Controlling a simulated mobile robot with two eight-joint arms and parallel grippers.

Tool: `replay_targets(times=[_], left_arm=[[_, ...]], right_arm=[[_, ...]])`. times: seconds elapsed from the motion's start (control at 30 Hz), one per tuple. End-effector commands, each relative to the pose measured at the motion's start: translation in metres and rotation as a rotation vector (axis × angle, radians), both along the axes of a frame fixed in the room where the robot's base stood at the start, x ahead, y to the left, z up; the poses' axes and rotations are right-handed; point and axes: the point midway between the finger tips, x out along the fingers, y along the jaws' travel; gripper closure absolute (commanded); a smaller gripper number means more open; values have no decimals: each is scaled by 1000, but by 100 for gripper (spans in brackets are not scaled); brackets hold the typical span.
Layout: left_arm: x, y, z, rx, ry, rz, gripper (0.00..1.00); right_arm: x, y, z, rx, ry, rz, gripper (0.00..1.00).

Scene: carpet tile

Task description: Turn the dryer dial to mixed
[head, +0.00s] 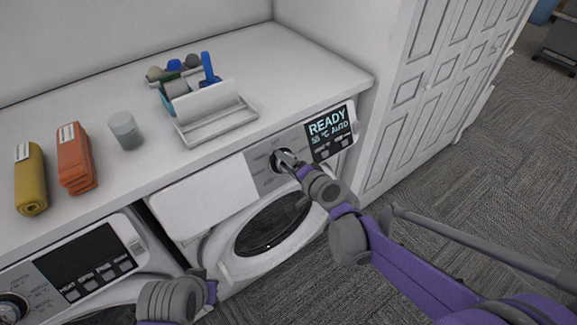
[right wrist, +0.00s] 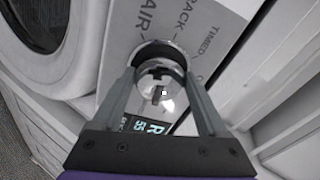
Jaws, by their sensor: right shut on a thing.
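The dryer (head: 205,205) is the right one of two front-loading machines under the white counter. Its silver dial (head: 276,160) sits on a grey panel, left of a dark display (head: 331,131) reading READY and AUTO. My right gripper (head: 284,158) is at the dial. In the right wrist view, its two fingers (right wrist: 160,88) are closed on either side of the round metal dial (right wrist: 158,72).
The other machine (head: 95,262) stands at left with its own knob (head: 12,306).

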Motion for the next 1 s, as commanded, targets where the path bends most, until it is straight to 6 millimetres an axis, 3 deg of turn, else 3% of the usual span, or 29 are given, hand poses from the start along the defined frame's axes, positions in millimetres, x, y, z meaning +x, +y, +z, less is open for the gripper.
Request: replay_targets(times=[0.83,0.87,1.0], left_arm=[[-1,0,-4,0,1,0,100],[-1,0,-4,0,1,0,100],[-1,0,-4,0,1,0,100]], right_arm=[[0,0,1,103,75,-66,79],[0,0,1,103,75,-66,22],[0,0,1,103,75,-66,0]])
